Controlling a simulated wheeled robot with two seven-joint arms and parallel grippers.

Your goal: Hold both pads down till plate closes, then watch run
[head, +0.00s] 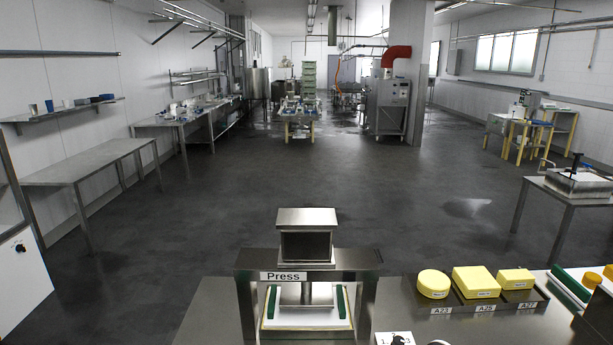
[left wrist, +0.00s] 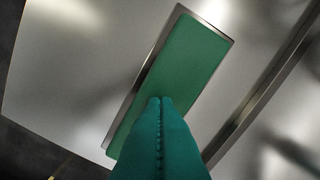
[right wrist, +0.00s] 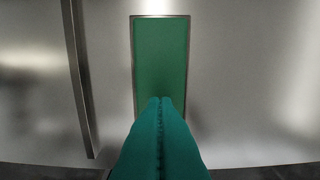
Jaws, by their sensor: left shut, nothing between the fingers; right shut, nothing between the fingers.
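The steel press (head: 307,258), labelled "Press", stands at the front middle in the head view. A steel stem hangs below its head over a white bed (head: 306,322) with a green strip along each side. The plate's exact height is hard to tell. In the left wrist view my shut, empty left gripper (left wrist: 160,101) points at a green pad (left wrist: 186,62) in a steel frame. In the right wrist view my shut, empty right gripper (right wrist: 160,101) points at another green pad (right wrist: 160,55). The fingertips overlap the pads; contact is unclear. Neither gripper shows in the head view.
A dark tray (head: 408,287) right of the press carries yellow cheeses (head: 476,281) with tags A23, A25 and A27. More green and orange items are at the far right.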

